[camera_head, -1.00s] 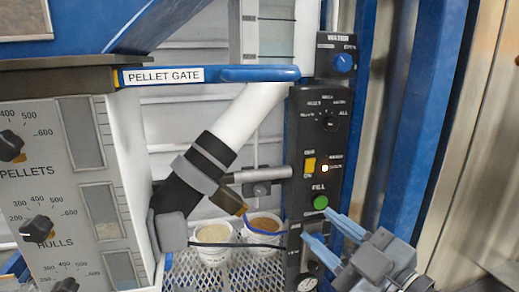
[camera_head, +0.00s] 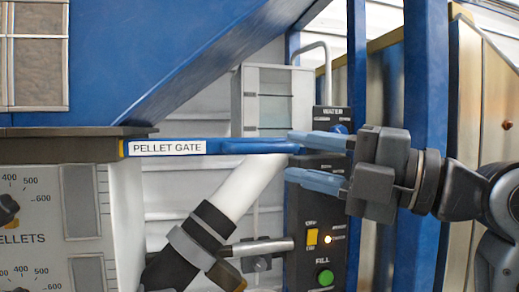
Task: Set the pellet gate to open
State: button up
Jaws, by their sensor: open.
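The pellet gate is a blue lever (camera_head: 262,146) with a white "PELLET GATE" label (camera_head: 167,148). It lies level, pointing right from the dark ledge under the blue hopper (camera_head: 190,60). My gripper (camera_head: 290,157) is open, coming in from the right with its two blue fingers one above the other. In the picture its upper finger is about level with the lever's right end and the lower finger is below it. I cannot tell whether the finger touches the lever.
A black control panel (camera_head: 303,205) stands behind my fingers, with a yellow switch (camera_head: 312,237), a green FILL button (camera_head: 325,277) and a blue water knob (camera_head: 339,129). A white pipe (camera_head: 242,190) slants below the lever. A blue post (camera_head: 424,80) rises at the right.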

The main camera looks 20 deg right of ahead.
aim_at(265, 150)
jog(key=p+x, duration=0.2)
jog(key=x, duration=0.5)
grip_shut()
dwell(0.3)
